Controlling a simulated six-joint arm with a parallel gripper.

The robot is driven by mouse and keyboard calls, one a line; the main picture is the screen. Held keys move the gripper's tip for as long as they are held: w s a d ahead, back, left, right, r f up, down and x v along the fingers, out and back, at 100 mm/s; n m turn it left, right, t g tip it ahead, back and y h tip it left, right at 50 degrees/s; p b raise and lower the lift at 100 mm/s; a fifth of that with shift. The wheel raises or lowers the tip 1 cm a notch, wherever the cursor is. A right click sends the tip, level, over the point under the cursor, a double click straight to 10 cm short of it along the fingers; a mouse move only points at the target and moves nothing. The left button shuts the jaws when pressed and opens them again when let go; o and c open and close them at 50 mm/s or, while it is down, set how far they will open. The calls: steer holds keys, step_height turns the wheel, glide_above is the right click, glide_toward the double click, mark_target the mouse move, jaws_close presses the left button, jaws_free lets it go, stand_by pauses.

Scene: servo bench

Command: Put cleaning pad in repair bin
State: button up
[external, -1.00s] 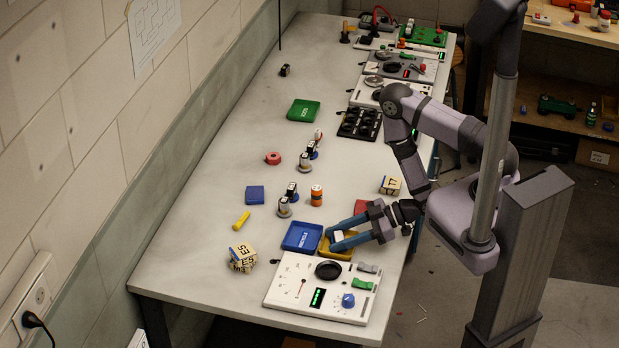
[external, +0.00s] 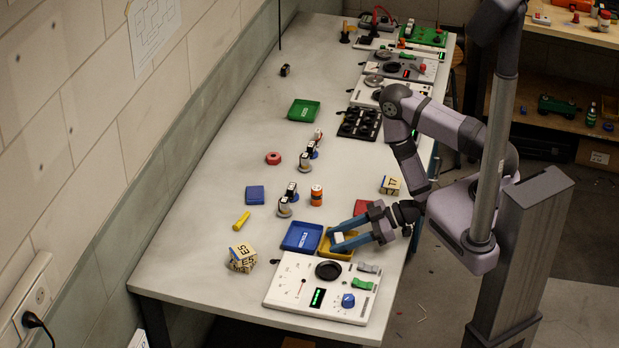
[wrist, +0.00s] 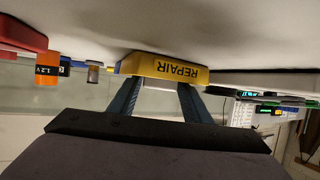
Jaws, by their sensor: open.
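The yellow repair bin (external: 337,257) sits on the bench's right side, just right of the blue recycle bin. It also shows in the wrist view, labelled REPAIR (wrist: 165,66). A small white block (external: 339,237), which looks like the cleaning pad, is at the repair bin between my fingers; I cannot tell whether it rests on the bin's floor. My gripper (external: 332,242) is open, with its blue fingertips at the bin, one on each side of the block.
A white control panel (external: 285,289) lies in front. An orange cylinder (external: 316,195), a flat blue square (external: 255,195) and a lettered cube (external: 242,257) stand nearby. The bench's left middle is mostly clear.

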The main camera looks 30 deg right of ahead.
steer(key=shift+s+d+r+b, duration=0.1)
steer(key=shift+d+b, duration=0.3)
steer(key=shift+d, duration=0.05)
steer(key=v, duration=0.5)
steer(key=shift+r+p, duration=0.35)
steer(key=shift+s+d+r+p, duration=0.2)
steer(key=shift+s+d+p, duration=0.1)
steer(key=shift+d+p, duration=0.2)
